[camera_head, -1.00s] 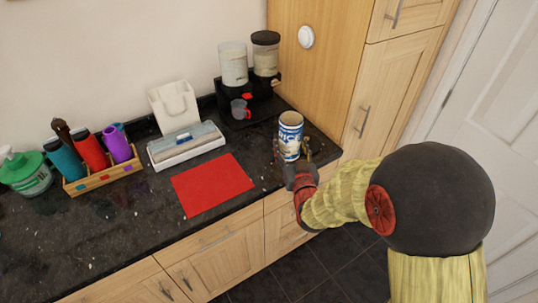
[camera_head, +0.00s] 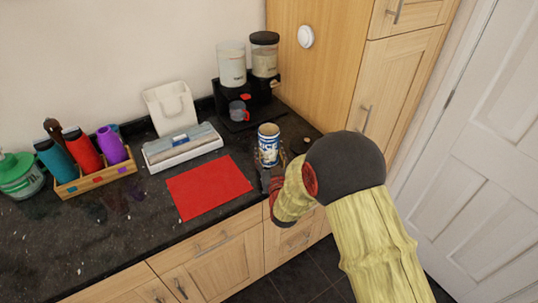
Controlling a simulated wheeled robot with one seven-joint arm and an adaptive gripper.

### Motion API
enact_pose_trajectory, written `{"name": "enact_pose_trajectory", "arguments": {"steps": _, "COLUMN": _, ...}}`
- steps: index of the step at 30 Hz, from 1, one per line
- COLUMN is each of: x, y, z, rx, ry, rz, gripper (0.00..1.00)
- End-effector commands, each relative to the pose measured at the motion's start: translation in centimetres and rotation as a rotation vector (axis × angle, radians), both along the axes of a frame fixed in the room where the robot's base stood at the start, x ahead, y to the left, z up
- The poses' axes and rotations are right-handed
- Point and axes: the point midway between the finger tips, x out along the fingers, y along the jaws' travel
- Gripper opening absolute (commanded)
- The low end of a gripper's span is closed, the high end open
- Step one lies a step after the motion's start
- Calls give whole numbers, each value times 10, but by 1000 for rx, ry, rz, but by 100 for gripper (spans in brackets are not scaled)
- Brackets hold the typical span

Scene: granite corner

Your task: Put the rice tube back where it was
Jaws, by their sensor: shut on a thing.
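The blue and white tube (camera_head: 268,146) has large lettering that I cannot fully read; I take it for the rice tube. It stands upright with its round top showing, near the counter's front edge, right of the red mat. My gripper (camera_head: 271,168) is shut on its lower part. My wrist and fingers hide the tube's base, so I cannot tell whether it touches the counter.
The red mat (camera_head: 208,187) lies to the left. Behind stand a black dispenser (camera_head: 258,108) with two clear canisters and a small red-rimmed cup (camera_head: 238,111). A white box (camera_head: 182,147), a white holder (camera_head: 172,107) and a bottle rack (camera_head: 97,179) stand further left. A wooden cabinet (camera_head: 320,80) bounds the right.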

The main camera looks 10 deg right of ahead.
Motion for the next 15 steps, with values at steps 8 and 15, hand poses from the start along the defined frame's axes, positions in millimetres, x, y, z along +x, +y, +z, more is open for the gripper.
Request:
{"name": "enact_pose_trajectory", "arguments": {"steps": 8, "x": 1, "y": 0, "z": -2, "rx": 1, "ry": -4, "rz": 0, "gripper": 13}}
{"name": "enact_pose_trajectory", "arguments": {"steps": 15, "x": 0, "y": 0, "z": -6, "rx": 0, "ry": -2, "rz": 0, "gripper": 57}}
